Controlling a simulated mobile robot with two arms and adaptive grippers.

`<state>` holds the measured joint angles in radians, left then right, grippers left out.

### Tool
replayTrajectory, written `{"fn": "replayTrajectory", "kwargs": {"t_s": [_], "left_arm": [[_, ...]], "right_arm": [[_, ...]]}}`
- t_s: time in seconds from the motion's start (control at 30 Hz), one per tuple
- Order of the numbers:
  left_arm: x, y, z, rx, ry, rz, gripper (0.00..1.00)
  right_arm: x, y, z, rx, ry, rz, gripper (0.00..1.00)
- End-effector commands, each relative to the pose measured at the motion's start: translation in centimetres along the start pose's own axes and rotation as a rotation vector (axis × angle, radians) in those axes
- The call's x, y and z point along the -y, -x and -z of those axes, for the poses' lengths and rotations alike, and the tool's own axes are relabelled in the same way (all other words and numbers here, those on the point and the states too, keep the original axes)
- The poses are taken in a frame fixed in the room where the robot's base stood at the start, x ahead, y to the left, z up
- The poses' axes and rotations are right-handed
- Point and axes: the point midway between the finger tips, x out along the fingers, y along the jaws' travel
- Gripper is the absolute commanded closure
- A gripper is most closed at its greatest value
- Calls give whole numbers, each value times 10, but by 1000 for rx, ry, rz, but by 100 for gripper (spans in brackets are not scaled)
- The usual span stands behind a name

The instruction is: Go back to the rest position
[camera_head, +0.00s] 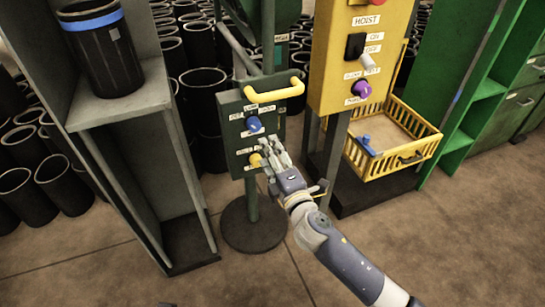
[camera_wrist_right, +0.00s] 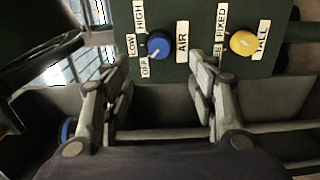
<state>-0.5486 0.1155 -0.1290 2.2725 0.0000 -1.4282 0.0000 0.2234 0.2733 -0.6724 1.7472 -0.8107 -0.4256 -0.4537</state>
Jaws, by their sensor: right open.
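My right gripper (camera_head: 273,150) is in front of the dark green control box (camera_head: 236,112), close to its yellow knob (camera_head: 255,160). In the right wrist view the gripper (camera_wrist_right: 160,78) has its fingers apart with nothing between them. There the blue knob (camera_wrist_right: 159,45), beside labels OFF, LOW, HIGH and AIR, lies just beyond the gap between the fingertips. The yellow knob (camera_wrist_right: 243,42) lies beyond the right finger, apart from it. The head view also shows the blue knob (camera_head: 254,124) above the yellow one. My left gripper is not in view.
A yellow hoist panel (camera_head: 338,85) and a yellow basket (camera_head: 433,150) stand right of the box. A yellow handle (camera_head: 275,93) juts from the box top. A grey shelf (camera_head: 150,95) holds a black sleeve with a blue band (camera_head: 101,45) at left. Many black sleeves stand behind.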

Motion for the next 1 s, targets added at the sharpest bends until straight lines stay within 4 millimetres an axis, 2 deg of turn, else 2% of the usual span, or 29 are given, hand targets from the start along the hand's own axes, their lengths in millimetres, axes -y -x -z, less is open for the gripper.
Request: {"fn": "replayTrajectory", "kwargs": {"t_s": [0.17,0.73,0.87,0.97,1.0], "left_arm": [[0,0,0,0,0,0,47],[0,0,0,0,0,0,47],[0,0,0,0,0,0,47],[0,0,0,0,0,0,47],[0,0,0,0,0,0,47]], "right_arm": [[-1,10,0,1,1,-1,47],[4,14,-4,19,-31,15,47],[30,36,-28,132,-219,106,47],[72,76,-56,297,-472,239,47],[92,98,-65,373,-583,301,47]]}}
